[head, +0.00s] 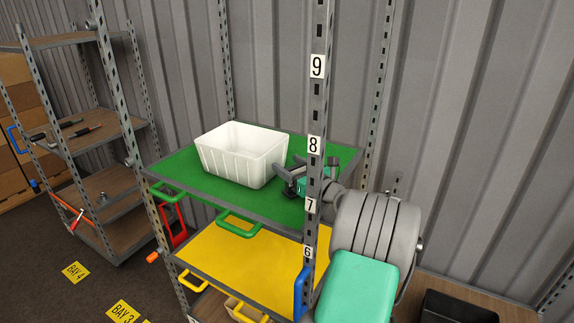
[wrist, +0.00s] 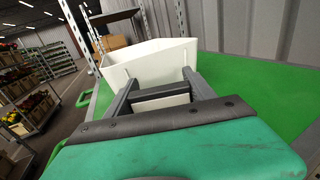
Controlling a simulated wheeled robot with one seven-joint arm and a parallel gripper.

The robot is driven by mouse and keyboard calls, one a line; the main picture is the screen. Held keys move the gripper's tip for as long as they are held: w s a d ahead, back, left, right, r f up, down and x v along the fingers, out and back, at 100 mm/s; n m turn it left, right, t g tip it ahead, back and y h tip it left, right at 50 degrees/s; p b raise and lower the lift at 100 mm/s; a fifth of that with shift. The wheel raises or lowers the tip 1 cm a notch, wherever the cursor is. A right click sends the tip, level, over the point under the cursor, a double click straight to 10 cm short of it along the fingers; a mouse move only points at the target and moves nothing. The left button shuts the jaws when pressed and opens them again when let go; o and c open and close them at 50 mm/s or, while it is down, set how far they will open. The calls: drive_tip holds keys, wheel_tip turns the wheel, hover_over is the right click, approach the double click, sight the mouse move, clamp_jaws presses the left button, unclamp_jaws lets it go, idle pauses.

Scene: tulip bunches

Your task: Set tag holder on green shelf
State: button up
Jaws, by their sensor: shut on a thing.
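The green shelf (head: 200,192) is the upper level of the near rack, and its green surface also shows in the wrist view (wrist: 240,88). My gripper (head: 284,180) is over this shelf, just right of a white bin. In the wrist view its two fingers (wrist: 160,92) are a short way apart, with a small dark-edged, pale thing between them, which I take to be the tag holder (wrist: 160,102).
The white bin (head: 240,155) stands on the green shelf, close to my fingertips. A slotted upright (head: 315,110) stands in front of my gripper. A yellow shelf (head: 250,262) lies below. The green surface is bare left of the bin and along the front.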

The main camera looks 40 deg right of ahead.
drive_tip(key=shift+a, duration=0.15)
drive_tip(key=o, duration=1.5)
drive_tip(key=shift+f, duration=0.1)
drive_tip(key=shift+c, duration=0.2)
drive_tip(key=shift+s+r, duration=0.1)
drive_tip(key=shift+r, duration=0.1)
drive_tip(key=s+b, duration=0.1)
drive_tip(key=s, duration=0.4)
drive_tip(key=s+b, duration=0.1)
drive_tip(key=s, duration=0.5)
drive_tip(key=shift+a+f, duration=0.1)
drive_tip(key=shift+a, duration=0.1)
drive_tip(key=shift+s+a, duration=0.1)
drive_tip(key=shift+s, duration=0.35)
drive_tip(key=shift+a, duration=0.1)
